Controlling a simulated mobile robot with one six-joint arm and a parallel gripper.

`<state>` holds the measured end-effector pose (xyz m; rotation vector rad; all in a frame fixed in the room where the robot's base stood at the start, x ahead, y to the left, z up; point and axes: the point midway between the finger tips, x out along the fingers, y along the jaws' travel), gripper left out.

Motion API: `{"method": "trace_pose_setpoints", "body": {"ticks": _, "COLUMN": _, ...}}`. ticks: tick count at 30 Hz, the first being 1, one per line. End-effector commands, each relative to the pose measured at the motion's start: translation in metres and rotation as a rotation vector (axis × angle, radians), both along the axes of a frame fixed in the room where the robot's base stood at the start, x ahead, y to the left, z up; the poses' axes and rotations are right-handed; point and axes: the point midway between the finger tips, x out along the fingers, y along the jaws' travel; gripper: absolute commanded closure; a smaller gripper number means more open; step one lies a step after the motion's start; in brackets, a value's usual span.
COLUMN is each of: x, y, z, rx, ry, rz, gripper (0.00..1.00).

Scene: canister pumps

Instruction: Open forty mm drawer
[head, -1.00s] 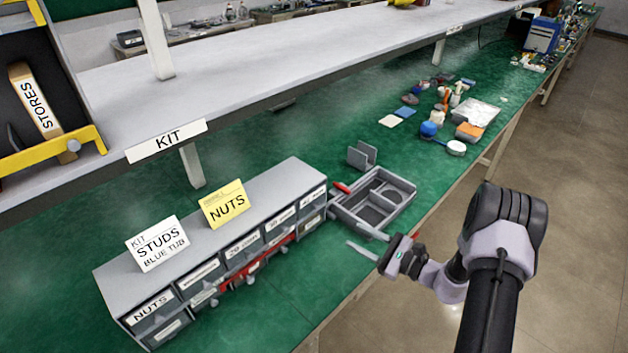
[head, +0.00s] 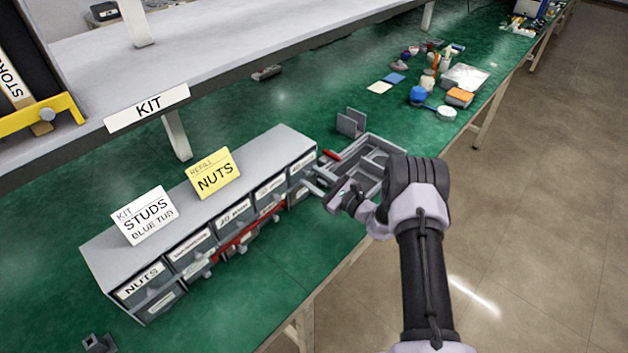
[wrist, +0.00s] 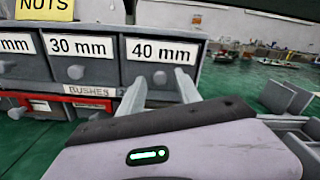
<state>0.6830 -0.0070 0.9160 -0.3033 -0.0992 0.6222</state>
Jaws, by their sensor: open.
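The drawer cabinet (head: 285,143) is a grey unit on the green bench with two rows of labelled drawers. The 40 mm drawer (wrist: 135,70) is at the right end of the top row in the wrist view and looks closed. Its round grey knob (wrist: 160,77) shows below the label. My gripper (wrist: 160,90) is open, its two fingers pointing at this drawer with the knob showing between their tips. I cannot tell whether they touch it. In the head view my gripper (head: 316,182) is at the cabinet's right end.
A grey divided tray (head: 385,150) stands right of the cabinet, close to my gripper. A shelf (head: 250,50) runs above the back.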

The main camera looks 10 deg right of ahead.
Motion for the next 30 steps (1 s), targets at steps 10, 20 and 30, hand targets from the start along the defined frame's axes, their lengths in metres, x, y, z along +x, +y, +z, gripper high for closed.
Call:
{"method": "trace_pose_setpoints", "body": {"ticks": 10, "x": 0.0006, "y": 0.0006, "z": 0.0002, "rx": 0.0, "ry": 0.0, "rz": 0.0, "gripper": 0.79}}
{"method": "trace_pose_setpoints", "body": {"ticks": 20, "x": 0.0003, "y": 0.0007, "z": -0.0001, "rx": -0.001, "ry": 0.001, "rz": 0.001, "gripper": 1.0}}
{"method": "trace_pose_setpoints", "body": {"ticks": 30, "x": 0.0001, "y": 0.0007, "z": -0.0003, "rx": -0.001, "ry": 0.001, "rz": 0.001, "gripper": 1.0}}
